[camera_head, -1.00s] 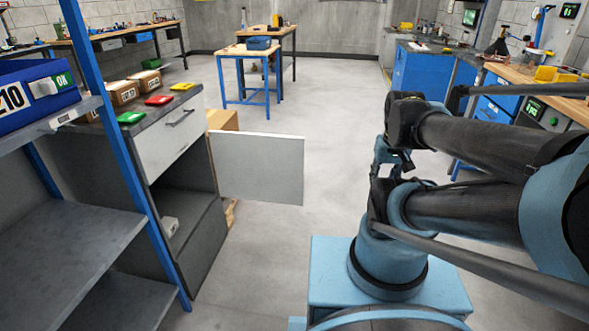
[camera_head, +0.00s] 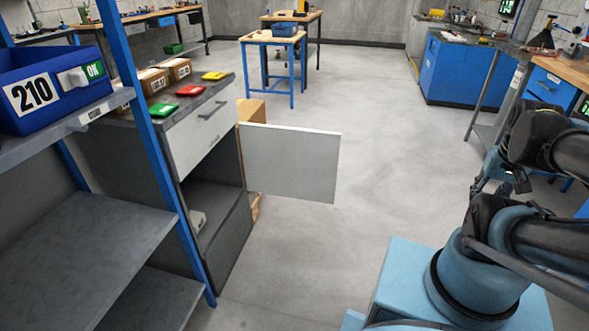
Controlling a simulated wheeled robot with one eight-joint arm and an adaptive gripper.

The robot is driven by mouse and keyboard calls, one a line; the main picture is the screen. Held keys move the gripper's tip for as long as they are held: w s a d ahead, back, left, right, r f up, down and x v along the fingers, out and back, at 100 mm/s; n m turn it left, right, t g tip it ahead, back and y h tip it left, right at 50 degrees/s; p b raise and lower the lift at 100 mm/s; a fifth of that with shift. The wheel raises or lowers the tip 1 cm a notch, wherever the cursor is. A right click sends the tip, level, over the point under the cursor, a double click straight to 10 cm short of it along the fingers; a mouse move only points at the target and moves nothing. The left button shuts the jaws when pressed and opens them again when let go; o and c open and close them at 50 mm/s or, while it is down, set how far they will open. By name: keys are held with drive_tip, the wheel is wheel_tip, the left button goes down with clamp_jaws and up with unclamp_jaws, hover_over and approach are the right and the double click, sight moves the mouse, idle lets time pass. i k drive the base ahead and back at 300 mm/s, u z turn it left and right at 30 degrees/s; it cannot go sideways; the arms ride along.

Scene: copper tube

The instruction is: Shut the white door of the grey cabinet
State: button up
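The grey cabinet (camera_head: 232,243) stands at the left, behind the blue-framed shelf. Its white door (camera_head: 290,162) stands wide open and sticks out to the right from the cabinet's far side. The lower compartment (camera_head: 208,200) is open to view, with a small pale object (camera_head: 197,222) inside. The white drawer (camera_head: 203,134) above it is shut. My arm is folded at the right, well apart from the door. My gripper (camera_head: 508,182) seems to be partly in view beside the arm links, small and dark; its fingers cannot be made out.
A blue-framed shelf (camera_head: 108,240) with a blue bin (camera_head: 45,90) stands close at the left front. A cardboard box (camera_head: 251,110) is behind the door. A blue-legged table (camera_head: 272,40) is farther back. The floor (camera_head: 370,150) between the door and my arm is clear.

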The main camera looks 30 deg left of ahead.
sight(279, 161)
drive_tip(key=i, duration=4.35)
drive_tip(key=u, duration=3.5)
